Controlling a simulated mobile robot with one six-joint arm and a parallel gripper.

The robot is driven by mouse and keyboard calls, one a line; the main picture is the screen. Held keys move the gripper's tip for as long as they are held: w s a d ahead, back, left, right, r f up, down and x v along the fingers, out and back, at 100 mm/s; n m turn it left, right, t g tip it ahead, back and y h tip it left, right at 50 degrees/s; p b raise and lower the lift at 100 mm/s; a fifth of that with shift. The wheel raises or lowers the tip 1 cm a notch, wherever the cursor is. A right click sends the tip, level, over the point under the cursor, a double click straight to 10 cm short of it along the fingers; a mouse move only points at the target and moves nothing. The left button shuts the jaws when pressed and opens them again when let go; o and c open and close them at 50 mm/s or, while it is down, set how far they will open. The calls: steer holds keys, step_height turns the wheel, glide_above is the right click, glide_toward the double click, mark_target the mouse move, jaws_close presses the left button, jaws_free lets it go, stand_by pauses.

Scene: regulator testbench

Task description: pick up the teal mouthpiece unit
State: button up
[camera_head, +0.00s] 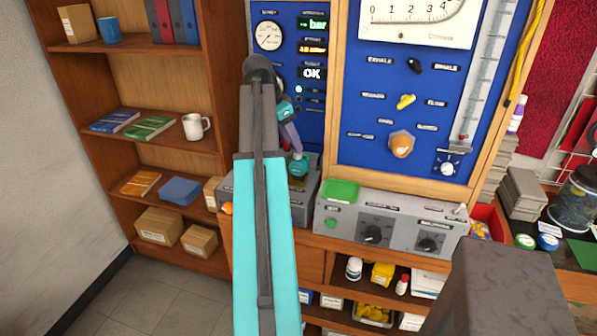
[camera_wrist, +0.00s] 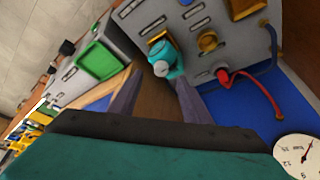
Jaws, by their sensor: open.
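The teal mouthpiece unit (camera_wrist: 166,56) sits at a grey box with brass fittings in the wrist view. It has a pale round end facing the camera. In the head view it is a small teal piece (camera_head: 298,167) on the grey box, just below my gripper (camera_head: 293,147). My gripper (camera_wrist: 159,77) is open in the wrist view, one finger on either side of the line to the unit. The unit appears just beyond the fingertips; I cannot tell whether they touch it. My arm hides part of the box in the head view.
The grey box (camera_wrist: 215,30) also bears brass fittings and red (camera_wrist: 250,78) and blue cables. A grey console (camera_head: 345,225) with a green pad (camera_head: 341,191) and knobs stands to the right. The blue gauge panel (camera_head: 320,130) rises behind. A shelf with a white mug (camera_head: 194,127) is at left.

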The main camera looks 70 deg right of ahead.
mark_target(296, 153)
steer(key=shift+p+x, duration=0.95)
steer(key=shift+x, duration=1.5)
jaws_close()
